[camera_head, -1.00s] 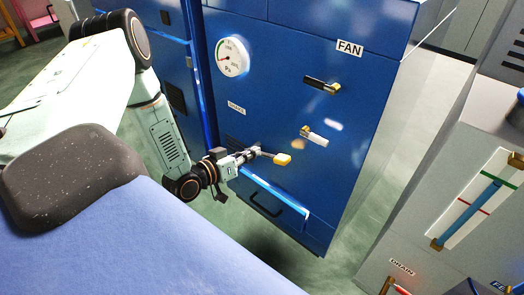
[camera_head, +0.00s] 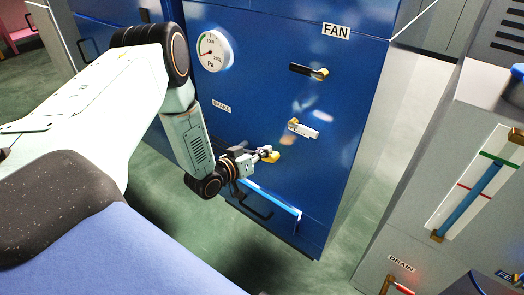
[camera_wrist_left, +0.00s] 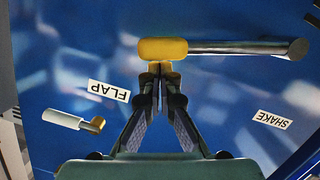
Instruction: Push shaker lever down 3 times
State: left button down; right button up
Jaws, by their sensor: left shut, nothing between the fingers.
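The shaker lever is a grey metal bar with a yellow knob (camera_head: 271,156), low on the blue cabinet. In the left wrist view the knob (camera_wrist_left: 162,49) is at top centre, and the bar runs right to a round pivot, roughly crosswise in the picture. The SHAKE label (camera_wrist_left: 273,119) lies below the pivot. My left gripper (camera_head: 265,152) is shut and empty. In the left wrist view its fingertips (camera_wrist_left: 159,66) meet just under the knob's edge, touching or nearly so; I cannot tell which. It partly hides the lever in the head view. My right gripper is out of view.
Above are a white FLAP handle (camera_head: 303,129), a black FAN handle (camera_head: 309,71) and a pressure gauge (camera_head: 215,51). A drawer-like ledge (camera_head: 270,199) sits below the lever. A grey unit (camera_head: 425,220) stands at right, with clear floor between.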

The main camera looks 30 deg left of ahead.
pick_arm(q)
jog(key=shift+f, duration=0.1)
notch_tip(320, 180, down, 9)
jog(key=d+m+y+b, duration=0.1)
jog(key=d+m+b, duration=0.1)
jog(key=m+b, duration=0.1)
jog(key=shift+s+d+m+y, duration=0.15)
jog(key=shift+m+y, duration=0.15)
jog(key=shift+m, duration=0.4)
dwell(0.5)
